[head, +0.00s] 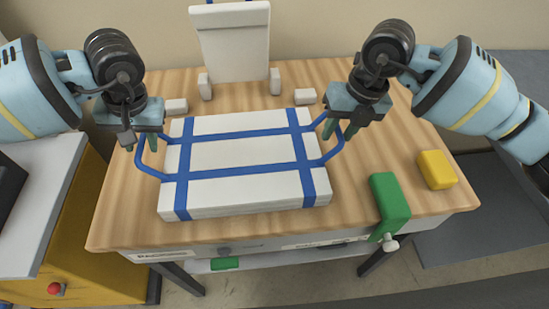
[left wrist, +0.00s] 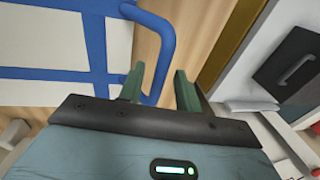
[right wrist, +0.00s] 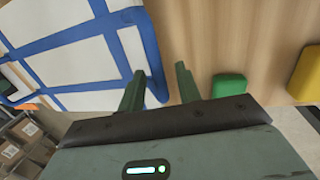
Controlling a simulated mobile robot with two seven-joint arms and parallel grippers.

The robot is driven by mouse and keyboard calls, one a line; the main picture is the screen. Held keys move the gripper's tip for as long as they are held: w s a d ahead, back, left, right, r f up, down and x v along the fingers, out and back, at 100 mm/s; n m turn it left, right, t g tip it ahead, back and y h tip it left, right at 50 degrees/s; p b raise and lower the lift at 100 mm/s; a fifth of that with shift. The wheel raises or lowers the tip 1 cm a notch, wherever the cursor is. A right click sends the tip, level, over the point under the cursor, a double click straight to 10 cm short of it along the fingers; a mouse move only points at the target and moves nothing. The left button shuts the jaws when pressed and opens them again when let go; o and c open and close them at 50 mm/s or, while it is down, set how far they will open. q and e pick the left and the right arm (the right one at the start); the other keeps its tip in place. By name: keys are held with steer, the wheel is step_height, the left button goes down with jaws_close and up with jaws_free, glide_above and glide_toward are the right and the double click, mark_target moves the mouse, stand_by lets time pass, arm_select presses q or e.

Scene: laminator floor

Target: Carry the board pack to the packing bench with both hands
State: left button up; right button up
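The board pack (head: 245,155) is a flat white stack with blue straps and a blue loop handle on each side. It lies flat on the wooden bench (head: 410,215). My left gripper (head: 143,140) is at the left handle (head: 146,166); in the left wrist view its fingers (left wrist: 160,90) are apart, with the handle (left wrist: 167,45) passing close to one finger. My right gripper (head: 341,129) is at the right handle (head: 334,150).
A yellow cabinet with a red button (head: 54,288) stands at left. The bench's front edge is close to the pack.

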arm_select(q)
steer(key=v, duration=1.2)
arm_select(e)
step_height(320, 180, up, 12)
steer(key=d, duration=0.2)
steer(key=shift+s, duration=0.35)
steer(key=shift+d+f, duration=0.1)
